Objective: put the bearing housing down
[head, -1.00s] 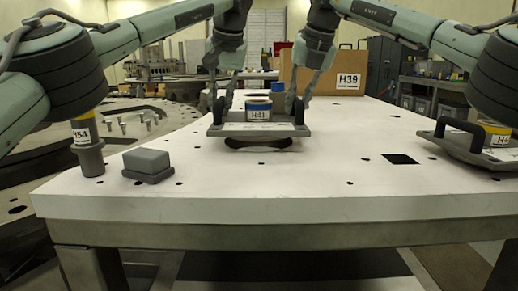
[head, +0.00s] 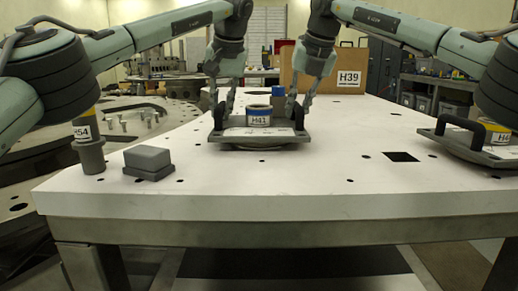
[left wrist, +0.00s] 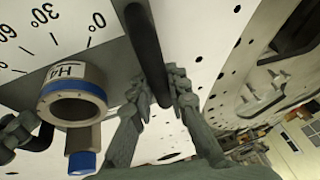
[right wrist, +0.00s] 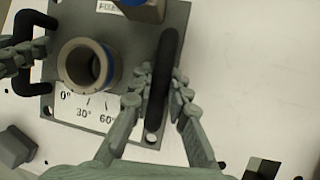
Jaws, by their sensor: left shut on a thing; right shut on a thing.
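The bearing housing is a grey plate (head: 222,137) with a blue-banded ring (head: 259,117) marked H41, a blue-capped part and a black handle at each side. It is level, low over the white table (head: 320,178); its round underside just shows, and I cannot tell whether it touches. My left gripper (head: 221,106) is shut on its left handle (left wrist: 146,45). My right gripper (head: 298,106) is shut on its right handle (right wrist: 163,72). The right wrist view shows the housing plate (right wrist: 60,20) with an angle scale.
A grey block (head: 147,160) and a yellow-topped cylinder (head: 89,152) stand at the left. A second handled plate (head: 452,143) with a yellow-banded ring stands at the right edge. A square hole (head: 401,158) lies to the right. A cardboard box (head: 300,72) marked H39 stands behind.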

